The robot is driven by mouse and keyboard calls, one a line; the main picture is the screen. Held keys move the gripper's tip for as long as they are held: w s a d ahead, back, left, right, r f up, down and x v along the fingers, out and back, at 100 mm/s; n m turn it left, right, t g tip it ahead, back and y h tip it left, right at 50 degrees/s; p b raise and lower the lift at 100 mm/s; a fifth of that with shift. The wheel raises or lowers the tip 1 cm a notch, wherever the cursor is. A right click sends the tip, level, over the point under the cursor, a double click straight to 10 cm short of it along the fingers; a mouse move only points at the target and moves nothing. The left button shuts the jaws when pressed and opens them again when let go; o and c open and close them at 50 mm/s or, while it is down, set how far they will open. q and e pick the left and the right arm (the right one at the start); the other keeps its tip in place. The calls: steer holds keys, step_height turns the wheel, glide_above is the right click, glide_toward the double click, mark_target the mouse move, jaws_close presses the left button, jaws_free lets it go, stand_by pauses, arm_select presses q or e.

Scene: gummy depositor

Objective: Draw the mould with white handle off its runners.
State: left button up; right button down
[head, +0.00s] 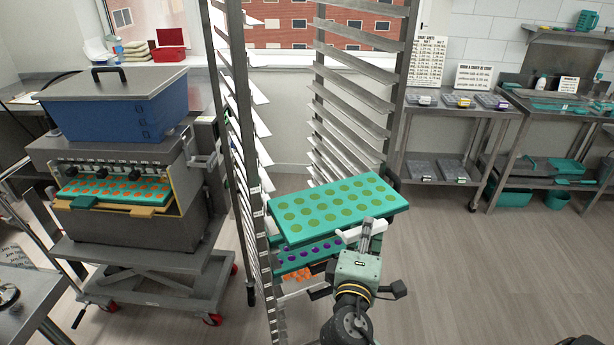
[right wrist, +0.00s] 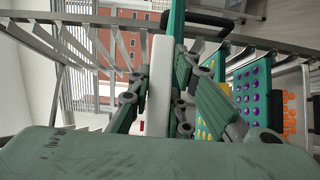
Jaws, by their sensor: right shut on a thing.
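The teal mould with green gummies (head: 338,208) lies roughly level in the lower part of the tall rack, its near side toward me. Its white handle (head: 350,235) is on the near edge; the handle (right wrist: 158,85) stands upright in the right wrist view, beside the mould's edge (right wrist: 176,22). My right gripper (head: 366,238) is shut on the white handle, with its fingers on either side. Whether the mould still rests on its runners is hard to tell. My left gripper is not in view.
The rack's runners (head: 350,118) rise on both sides. A teal mould with purple gummies (head: 308,254) and an orange-filled one (head: 322,268) lie close below. The depositor (head: 130,190) stands left on a wheeled lift cart. Floor to the right (head: 470,260) is clear.

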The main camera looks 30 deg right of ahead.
steer(key=s+b, duration=0.1)
steer(key=s, duration=0.6)
steer(key=shift+s+a, duration=0.2)
steer(key=shift+s, duration=0.05)
steer(key=shift+r, duration=0.1)
